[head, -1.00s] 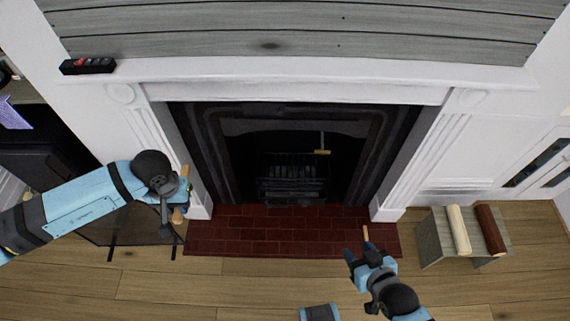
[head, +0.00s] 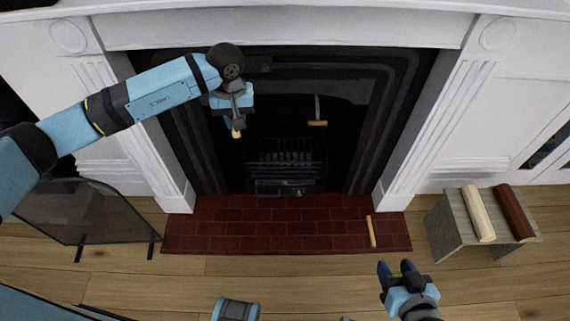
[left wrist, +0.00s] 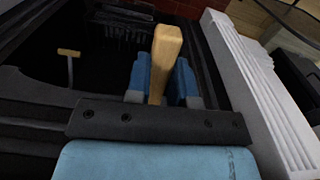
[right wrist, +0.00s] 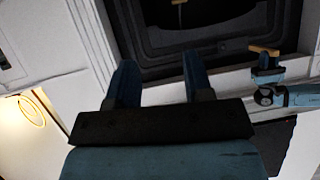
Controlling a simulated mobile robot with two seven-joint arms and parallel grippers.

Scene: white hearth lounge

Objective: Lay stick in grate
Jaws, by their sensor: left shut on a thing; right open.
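My left gripper (head: 236,118) is shut on a tan wooden stick (head: 237,133), held in the air in front of the upper left of the fireplace opening. In the left wrist view the stick (left wrist: 165,60) stands between the two blue fingers. The black barred grate (head: 287,165) sits inside the dark firebox, below and to the right of the held stick, apart from it. Another tan stick (head: 371,231) is at the right end of the red brick hearth (head: 260,228). My right gripper (head: 396,272) is open and empty, just in front of the hearth.
A handle with a wooden bar (head: 318,123) hangs above the grate. A mesh fire screen (head: 85,210) stands at left. A grey stand (head: 450,228) at right bears a pale log (head: 480,215) and a brown log (head: 513,213). White surround pillars flank the opening.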

